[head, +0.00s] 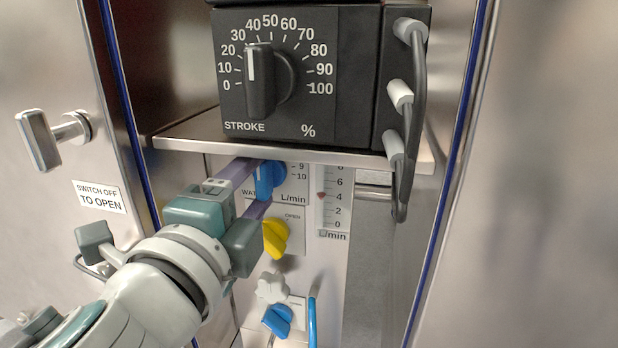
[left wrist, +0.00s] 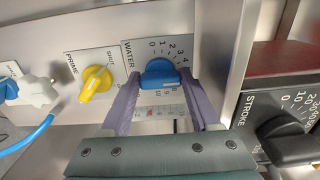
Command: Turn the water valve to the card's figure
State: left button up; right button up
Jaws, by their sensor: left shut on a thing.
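The blue water knob (head: 270,177) sits on a panel marked WATER and L/min, under the black stroke unit. In the left wrist view the blue knob (left wrist: 161,75) has figures around it, with 0 to 4 along one side. Its exact setting is hard to read. My left gripper (head: 256,186) is shut on the knob, with a purple finger on either side. The fingers also show in the left wrist view (left wrist: 160,86). A flow gauge (head: 331,208) right of the knob has a red float near 4. No figure card shows. My right gripper is out of view.
A yellow prime valve (head: 276,238) sits just below the water knob. A white knob (head: 271,288) and a blue valve (head: 278,320) are lower. The metal shelf (head: 300,148) and stroke dial (head: 268,80) are close above. Cabinet walls bound both sides.

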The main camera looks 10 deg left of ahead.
pick_arm(q)
jog(key=o, duration=1.4)
jog(key=shift+c, duration=0.2)
